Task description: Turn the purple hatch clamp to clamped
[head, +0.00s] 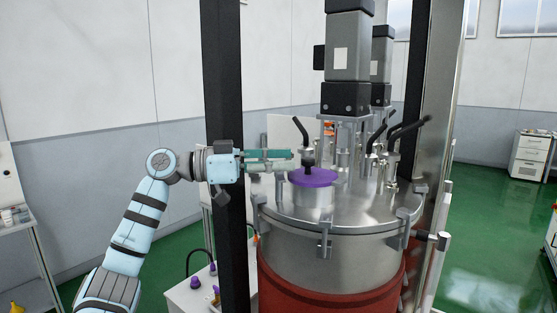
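The purple hatch (313,178) is a round purple lid on a short metal neck on top of the steel vessel. A dark knob stands at its middle. A black-handled lever (301,131) rises behind the knob and leans up to the left; I cannot tell for sure that it is the hatch's clamp. My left gripper (292,160) reaches in from the left, its teal fingers level and pointing right. Its tips are close to the left of the knob and lever, and contact is unclear. The gap between the fingers cannot be judged. My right gripper is out of view.
The steel vessel lid (370,208) carries several more black-handled levers (407,130) at the right. A motor (348,60) stands above the hatch. A white drawer cabinet (531,156) stands far right on green floor.

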